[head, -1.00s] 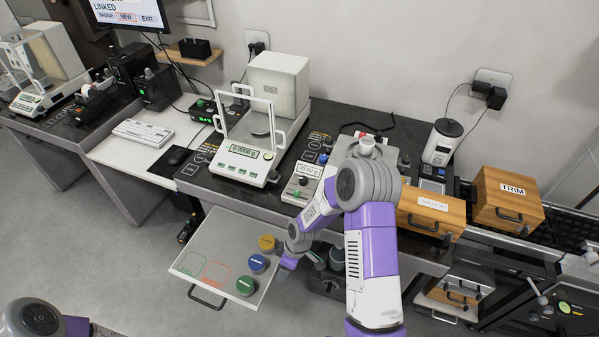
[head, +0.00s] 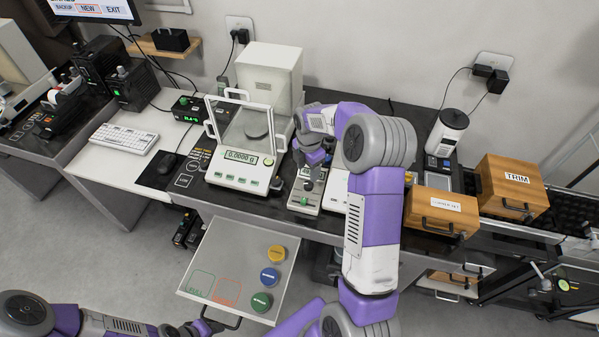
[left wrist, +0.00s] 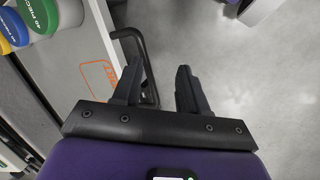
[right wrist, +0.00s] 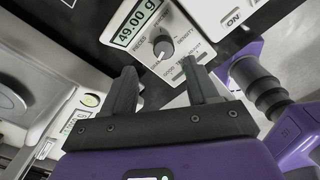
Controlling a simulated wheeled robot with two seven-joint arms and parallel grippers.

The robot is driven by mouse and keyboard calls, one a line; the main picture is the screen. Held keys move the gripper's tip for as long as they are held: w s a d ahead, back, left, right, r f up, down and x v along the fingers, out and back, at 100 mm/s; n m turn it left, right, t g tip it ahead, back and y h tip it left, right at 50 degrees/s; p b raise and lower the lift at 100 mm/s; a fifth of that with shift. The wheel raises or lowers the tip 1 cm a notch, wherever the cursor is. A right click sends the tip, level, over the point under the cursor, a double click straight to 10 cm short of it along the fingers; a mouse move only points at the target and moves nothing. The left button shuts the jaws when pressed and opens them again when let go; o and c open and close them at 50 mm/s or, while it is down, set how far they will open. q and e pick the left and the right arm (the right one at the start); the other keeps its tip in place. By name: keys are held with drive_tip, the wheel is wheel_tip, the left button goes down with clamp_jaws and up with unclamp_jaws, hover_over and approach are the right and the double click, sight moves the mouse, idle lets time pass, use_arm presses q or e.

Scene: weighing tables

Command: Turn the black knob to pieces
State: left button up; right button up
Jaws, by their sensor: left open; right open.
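The black knob (right wrist: 165,47) is on the front of a small scale box, beside its display (right wrist: 137,22) reading 49.00 g. In the head view the right gripper (head: 308,172) is over the scale box (head: 303,203) and largely hides the knob. My left gripper (left wrist: 157,75) is open and empty by the pulled-out drawer's handle (left wrist: 148,85).
A glass-doored balance (head: 243,178) stands just left of the scale box. The open drawer (head: 235,255) juts out below, holding yellow, blue and green-lidded jars. Wooden boxes (head: 440,212) stand to the right. A small slider (right wrist: 188,68) sits below the knob.

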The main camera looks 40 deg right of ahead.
sight(308, 184)
drive_tip(key=f, duration=0.4)
drive_tip(key=f+b, duration=0.1)
drive_tip(key=f, duration=0.2)
drive_tip(key=shift+s, duration=0.35)
drive_tip(key=shift+r, duration=0.1)
drive_tip(key=c, duration=1)
